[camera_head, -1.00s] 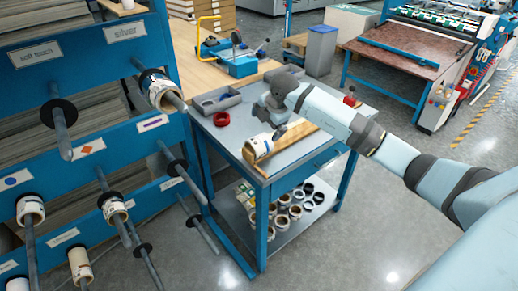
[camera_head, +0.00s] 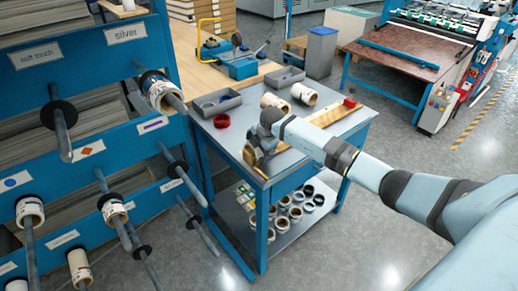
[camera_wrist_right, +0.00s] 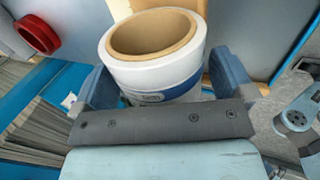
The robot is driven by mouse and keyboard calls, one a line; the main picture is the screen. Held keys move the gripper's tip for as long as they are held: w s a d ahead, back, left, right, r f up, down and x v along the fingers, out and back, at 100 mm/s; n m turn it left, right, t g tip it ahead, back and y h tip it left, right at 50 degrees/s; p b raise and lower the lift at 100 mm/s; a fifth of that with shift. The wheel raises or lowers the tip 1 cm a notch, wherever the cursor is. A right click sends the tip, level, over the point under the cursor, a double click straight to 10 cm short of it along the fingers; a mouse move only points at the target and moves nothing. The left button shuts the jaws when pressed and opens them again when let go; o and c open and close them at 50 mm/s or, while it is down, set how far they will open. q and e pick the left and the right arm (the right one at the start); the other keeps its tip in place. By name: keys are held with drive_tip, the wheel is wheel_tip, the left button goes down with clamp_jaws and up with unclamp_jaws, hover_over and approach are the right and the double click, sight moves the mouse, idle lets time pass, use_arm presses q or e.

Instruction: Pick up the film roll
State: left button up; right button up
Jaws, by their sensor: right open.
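The film roll (camera_wrist_right: 155,72) is white with a brown cardboard core and a blue printed band. In the right wrist view it stands between the two fingers of my right gripper (camera_wrist_right: 163,85), its open end facing the camera. The fingers are open on either side of it; I cannot tell whether they touch it. In the head view my right gripper (camera_head: 256,150) is low over the near left end of the table and mostly hides this roll. My left gripper is not in view.
Two more rolls (camera_head: 304,93) lie on the worktable (camera_head: 228,137), behind a wooden bar (camera_head: 333,112). A blue rack (camera_head: 100,95) with rods stands close at left.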

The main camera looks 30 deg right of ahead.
drive_tip(key=shift+c, duration=0.2)
drive_tip(key=c, duration=0.8)
drive_tip(key=shift+c, duration=0.2)
wheel_tip(320, 180, up, 20)
